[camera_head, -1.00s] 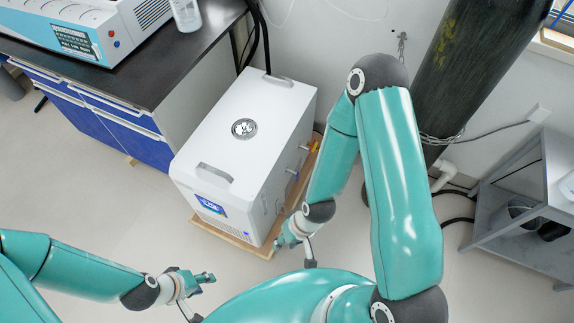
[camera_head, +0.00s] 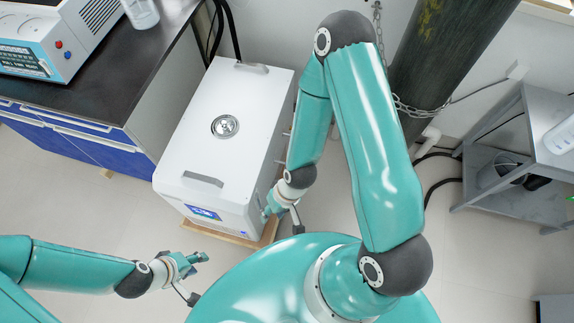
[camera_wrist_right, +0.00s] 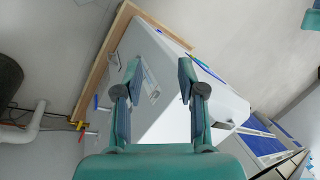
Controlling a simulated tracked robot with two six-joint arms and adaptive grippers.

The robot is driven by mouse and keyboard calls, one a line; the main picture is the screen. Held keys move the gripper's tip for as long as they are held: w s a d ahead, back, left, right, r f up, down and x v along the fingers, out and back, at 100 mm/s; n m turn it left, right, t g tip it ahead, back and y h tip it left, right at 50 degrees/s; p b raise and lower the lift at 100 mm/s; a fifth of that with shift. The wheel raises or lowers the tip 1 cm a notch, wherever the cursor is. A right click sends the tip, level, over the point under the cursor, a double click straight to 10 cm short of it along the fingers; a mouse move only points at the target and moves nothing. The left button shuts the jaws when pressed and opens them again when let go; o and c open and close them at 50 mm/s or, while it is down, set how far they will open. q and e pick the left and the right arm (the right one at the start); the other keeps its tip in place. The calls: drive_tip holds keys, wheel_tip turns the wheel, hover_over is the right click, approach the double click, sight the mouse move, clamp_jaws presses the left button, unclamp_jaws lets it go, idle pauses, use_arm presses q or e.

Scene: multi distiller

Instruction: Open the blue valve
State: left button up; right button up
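The white box-shaped unit (camera_head: 215,150) stands on the floor on a wooden base, with a round metal cap on top. In the right wrist view, a small blue valve handle (camera_wrist_right: 96,102) sticks out from the unit's side, left of my right gripper (camera_wrist_right: 157,82). That gripper is open and empty, with its fingers spread in front of the unit's side panel. In the head view, my right gripper (camera_head: 280,213) is beside the unit's front right corner, and my arm largely hides the valve side. My left gripper (camera_head: 198,277) is in front of the unit, apart from it; its opening is unclear.
A red handle (camera_wrist_right: 90,132) and a yellow brass fitting (camera_wrist_right: 78,124) are near the blue one. A dark gas cylinder (camera_head: 435,70) is chained behind my right arm. A grey shelf (camera_head: 515,180) stands right, and a dark-topped bench (camera_head: 130,80) left.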

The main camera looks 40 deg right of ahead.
drive_tip(key=d+f+m+g+y+b, duration=0.1)
drive_tip(key=d+f+m+y+b, duration=0.25)
drive_tip(key=f+m+b, duration=0.6)
drive_tip(key=d+f+m+g+y+b, duration=0.15)
drive_tip(key=d+f+m+b, duration=0.35)
drive_tip(key=f, duration=0.7)
drive_tip(key=w+d+f+m+t+y+b, duration=0.1)
drive_tip(key=w+d+f+m+t+b, duration=0.25)
drive_tip(key=d+m+t+b, duration=0.4)
drive_tip(key=w+d+f+m+t+y+b, duration=0.2)
drive_tip(key=w+d+m+t+b, duration=0.2)
drive_tip(key=d+t, duration=0.65)
drive_tip(key=w+a, duration=0.2)
drive_tip(key=w, duration=0.2)
drive_tip(key=w+a+g, duration=0.1)
drive_tip(key=w+a, duration=0.2)
drive_tip(key=w, duration=0.1)
drive_tip(key=w+a+g, duration=0.1)
drive_tip(key=w+a, duration=0.2)
drive_tip(key=w, duration=0.1)
drive_tip(key=shift+w+a, duration=0.15)
drive_tip(key=shift+w, duration=0.2)
